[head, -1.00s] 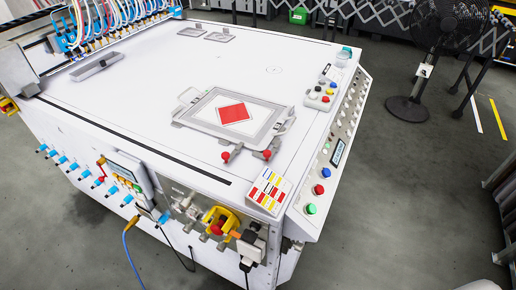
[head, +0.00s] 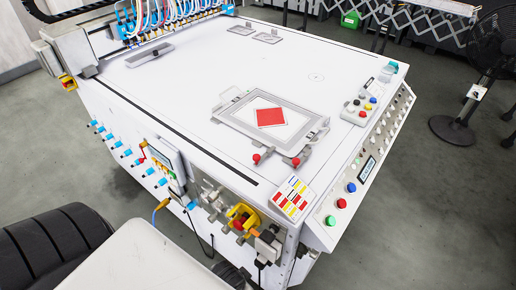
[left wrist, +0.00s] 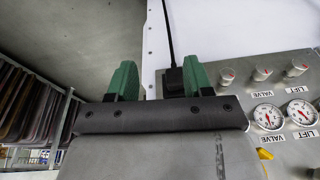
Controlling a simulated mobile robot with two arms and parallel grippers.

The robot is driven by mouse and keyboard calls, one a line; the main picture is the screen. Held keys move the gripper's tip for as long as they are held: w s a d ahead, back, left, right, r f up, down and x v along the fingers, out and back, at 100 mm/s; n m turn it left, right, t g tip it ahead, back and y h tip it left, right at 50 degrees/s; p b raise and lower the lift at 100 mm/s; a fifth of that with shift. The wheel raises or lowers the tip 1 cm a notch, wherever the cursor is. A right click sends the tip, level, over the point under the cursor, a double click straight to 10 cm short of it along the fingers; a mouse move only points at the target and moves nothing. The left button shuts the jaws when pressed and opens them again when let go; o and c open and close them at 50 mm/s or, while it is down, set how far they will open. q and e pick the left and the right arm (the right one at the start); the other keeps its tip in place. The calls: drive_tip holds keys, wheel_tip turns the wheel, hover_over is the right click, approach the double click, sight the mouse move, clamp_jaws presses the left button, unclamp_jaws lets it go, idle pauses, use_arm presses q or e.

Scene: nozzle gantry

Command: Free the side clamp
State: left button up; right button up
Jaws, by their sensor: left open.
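A grey frame (head: 228,122) with a red diamond on white inside lies on the white table top in the head view. Two clamps with red knobs, one at left (head: 257,158) and one at right (head: 295,162), sit at its front edge. A grey bracket (head: 230,98) stands at its left end. I cannot tell which part is the side clamp. In the left wrist view my left gripper (left wrist: 161,82) is open and empty, its green fingers apart, in front of the machine's side. No gripper shows in the head view.
The machine's white table (head: 190,100) has a control panel (head: 368,150) along its right edge and a yellow-red switch (head: 243,217) on its front. Gauges (left wrist: 268,117) and a black cable (left wrist: 169,35) are near my left gripper.

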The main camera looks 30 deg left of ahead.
use_arm(q)
wheel_tip(320, 180, up, 15)
drive_tip(key=w+t+p, duration=0.1)
drive_tip(key=w, duration=0.1)
drive_tip(key=w+r+m+t+p, duration=0.1)
drive_tip(key=w+r+m+t, duration=0.3)
drive_tip(key=w+r+t, duration=1.1)
drive_tip(key=w+d+r+m+h, duration=0.3)
drive_tip(key=d+r+m+h, duration=0.15)
drive_tip(key=r+m, duration=0.2)
drive_tip(key=w+d+r+m+h, duration=0.3)
drive_tip(key=r+m+h, duration=0.3)
drive_tip(key=r, duration=0.2)
drive_tip(key=m+g+y, duration=1.1)
drive_tip(key=m+g, duration=0.7)
drive_tip(key=g, duration=0.1)
hover_over(256, 156)
wheel_tip(256, 156, down, 10)
wheel_tip(256, 156, down, 10)
drive_tip(key=shift+w+r+p, duration=0.1)
drive_tip(key=shift+p, duration=1.1)
